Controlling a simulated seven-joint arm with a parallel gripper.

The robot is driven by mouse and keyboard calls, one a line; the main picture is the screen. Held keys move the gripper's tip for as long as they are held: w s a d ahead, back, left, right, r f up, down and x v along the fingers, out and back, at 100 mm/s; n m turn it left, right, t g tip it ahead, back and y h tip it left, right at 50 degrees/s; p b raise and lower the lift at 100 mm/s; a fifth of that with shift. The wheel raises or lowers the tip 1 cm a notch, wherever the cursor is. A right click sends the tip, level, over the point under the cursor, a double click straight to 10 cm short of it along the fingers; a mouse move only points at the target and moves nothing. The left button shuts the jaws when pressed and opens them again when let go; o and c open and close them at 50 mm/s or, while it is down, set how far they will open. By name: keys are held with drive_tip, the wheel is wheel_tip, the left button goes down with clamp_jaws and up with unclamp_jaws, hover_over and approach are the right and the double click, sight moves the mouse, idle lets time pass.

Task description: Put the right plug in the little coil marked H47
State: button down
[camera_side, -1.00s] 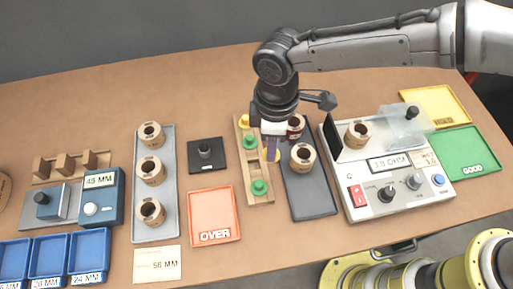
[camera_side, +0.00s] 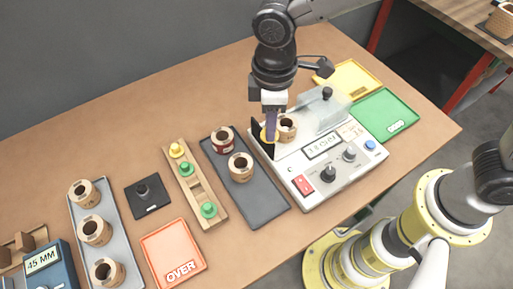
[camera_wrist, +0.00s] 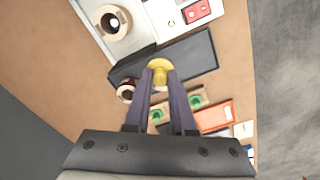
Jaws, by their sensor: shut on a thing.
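My gripper (camera_side: 270,125) is shut on a yellow plug (camera_wrist: 159,69), which shows at the fingertips in the wrist view. It hangs near the left edge of the tester, beside the coil (camera_side: 288,128) on it. Whether plug and coil touch, I cannot tell. Two more coils stand on the dark tray: one with a dark red band (camera_side: 222,140) and a plain tan one (camera_side: 241,168). The plug rack (camera_side: 197,187) holds a yellow plug (camera_side: 176,150) and two green plugs (camera_side: 186,169). No H47 mark is legible on any coil.
The tester (camera_side: 330,182) has a black upright panel, clear cover, switch and knobs. Green (camera_side: 386,114) and yellow (camera_side: 348,76) trays lie behind it.

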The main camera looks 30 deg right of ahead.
drive_tip(key=shift+w+d+f+m, duration=0.45)
drive_tip(key=shift+w+d+f, duration=0.35)
drive_tip(key=shift+d, duration=0.6)
drive_tip(key=shift+w+d+f+m, duration=0.5)
drive_tip(key=shift+w+d+f, duration=0.3)
drive_tip(key=shift+d, duration=0.55)
drive_tip(key=shift+w+d+f+m, duration=0.45)
drive_tip(key=shift+w+d+f, duration=0.3)
drive_tip(key=shift+d, duration=0.65)
drive_tip(key=shift+w+f, duration=0.1)
drive_tip(key=shift+f, duration=0.1)
drive_tip(key=shift+f, duration=0.55)
drive_tip(key=shift+c, duration=1.4)
unclamp_jaws()
wheel_tip(320, 180, up, 6)
drive_tip(key=shift+r, duration=0.15)
